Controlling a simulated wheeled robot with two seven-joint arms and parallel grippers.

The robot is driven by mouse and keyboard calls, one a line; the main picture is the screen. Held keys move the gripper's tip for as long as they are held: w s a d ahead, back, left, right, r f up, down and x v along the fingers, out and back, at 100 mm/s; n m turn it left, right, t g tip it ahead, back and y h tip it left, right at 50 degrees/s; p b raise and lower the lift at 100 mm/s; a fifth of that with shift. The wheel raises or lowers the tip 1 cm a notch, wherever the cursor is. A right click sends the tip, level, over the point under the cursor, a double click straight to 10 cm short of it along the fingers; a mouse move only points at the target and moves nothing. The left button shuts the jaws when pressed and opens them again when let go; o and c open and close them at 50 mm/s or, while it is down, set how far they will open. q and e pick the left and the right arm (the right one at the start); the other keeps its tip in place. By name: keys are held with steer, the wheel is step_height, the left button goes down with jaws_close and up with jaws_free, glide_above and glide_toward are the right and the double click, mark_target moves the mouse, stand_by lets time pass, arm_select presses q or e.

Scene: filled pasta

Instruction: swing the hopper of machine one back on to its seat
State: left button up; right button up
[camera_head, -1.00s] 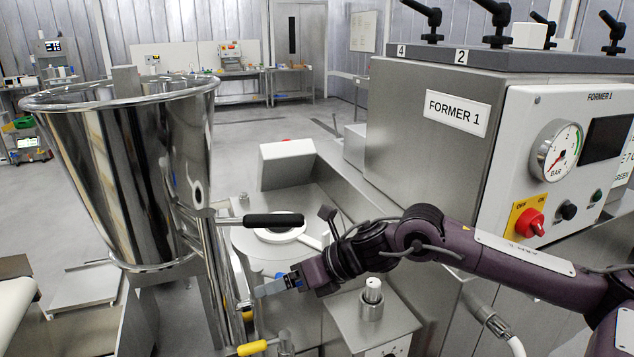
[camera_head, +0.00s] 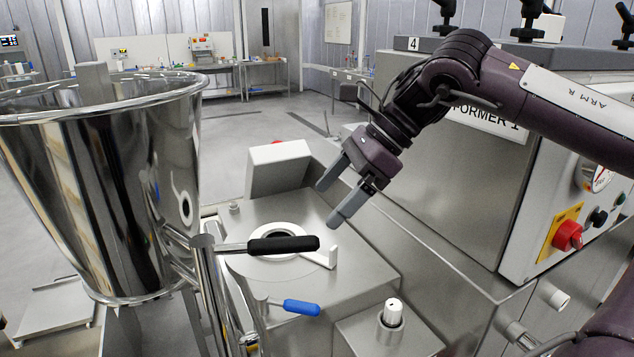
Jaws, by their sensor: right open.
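The steel hopper (camera_head: 110,180) stands upright at the left, swung out to the side of the machine top. A black handle (camera_head: 285,244) sticks out from its post and crosses in front of a white ring with a dark opening (camera_head: 277,227), apparently the seat. The ring is uncovered by the hopper. A blue-gripped lever (camera_head: 301,307) points right below the ring. My right gripper (camera_head: 330,203) is open and empty, above and to the right of the ring, apart from the handle and lever. My left gripper is not in view.
The Former 1 cabinet (camera_head: 450,190) fills the right side, with a red switch (camera_head: 567,235). A raised steel block (camera_head: 278,165) stands behind the ring. A white-topped knob (camera_head: 393,312) stands at the front right. Benches are far behind.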

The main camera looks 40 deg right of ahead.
mark_target(300, 237)
steer(key=a+f+b, duration=0.1)
steer(key=a+f, duration=0.1)
steer(key=f, duration=0.1)
steer(key=shift+w+a+f+b, duration=0.2)
steer(key=shift+a+f+b, duration=0.1)
steer(key=shift+b, duration=0.1)
steer(key=x, duration=0.3)
steer(key=shift+w+a+f, duration=0.2)
steer(key=shift+a+f, duration=0.05)
steer(key=shift+b+x, duration=0.35)
steer(key=shift+x, duration=0.5)
steer(key=shift+w+a+f, duration=0.25)
steer(key=shift+f, duration=0.15)
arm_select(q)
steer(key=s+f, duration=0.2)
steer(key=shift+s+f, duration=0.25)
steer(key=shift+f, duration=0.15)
arm_select(e)
steer(key=shift+a, duration=0.1)
steer(key=shift+c, duration=0.3)
